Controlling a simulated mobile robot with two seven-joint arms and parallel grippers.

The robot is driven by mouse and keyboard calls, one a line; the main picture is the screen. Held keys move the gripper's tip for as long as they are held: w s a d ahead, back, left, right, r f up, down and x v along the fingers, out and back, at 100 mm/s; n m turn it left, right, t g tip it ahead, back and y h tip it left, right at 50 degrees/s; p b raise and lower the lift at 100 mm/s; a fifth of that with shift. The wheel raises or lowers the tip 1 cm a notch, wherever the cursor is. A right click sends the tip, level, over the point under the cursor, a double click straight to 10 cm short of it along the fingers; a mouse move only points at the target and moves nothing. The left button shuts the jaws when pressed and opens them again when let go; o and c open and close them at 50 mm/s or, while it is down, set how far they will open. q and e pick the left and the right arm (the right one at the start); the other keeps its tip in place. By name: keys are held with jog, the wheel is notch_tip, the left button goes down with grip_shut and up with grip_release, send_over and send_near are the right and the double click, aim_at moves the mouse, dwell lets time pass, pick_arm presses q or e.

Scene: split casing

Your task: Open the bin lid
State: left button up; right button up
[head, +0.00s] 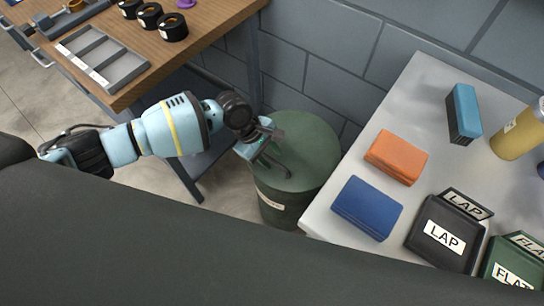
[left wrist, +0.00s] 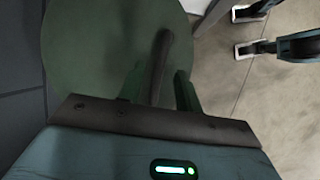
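The bin (head: 318,180) is a dark green round drum on the floor between the wooden bench and the grey table. Its flat lid (head: 305,135) lies on top, and in the left wrist view the lid (left wrist: 85,50) shows a dark bar handle (left wrist: 161,60). My left gripper (head: 272,155) is over the lid. In the left wrist view its two fingers (left wrist: 158,92) stand apart, one on each side of the handle, with a gap visible on the right side. Whether the fingers touch the lid is unclear. My right gripper is out of view.
The wooden bench (head: 215,20) with a grey compartment tray (head: 125,68) is at upper left. The grey table (head: 405,100) at right holds an orange block (head: 396,157), a blue block (head: 367,207) and bins labelled LAP (head: 445,237) and FLAT. A block wall stands behind the bin.

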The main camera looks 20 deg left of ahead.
pick_arm(q)
jog(key=shift+d+f, duration=0.3)
jog(key=shift+f, duration=0.3)
grip_shut()
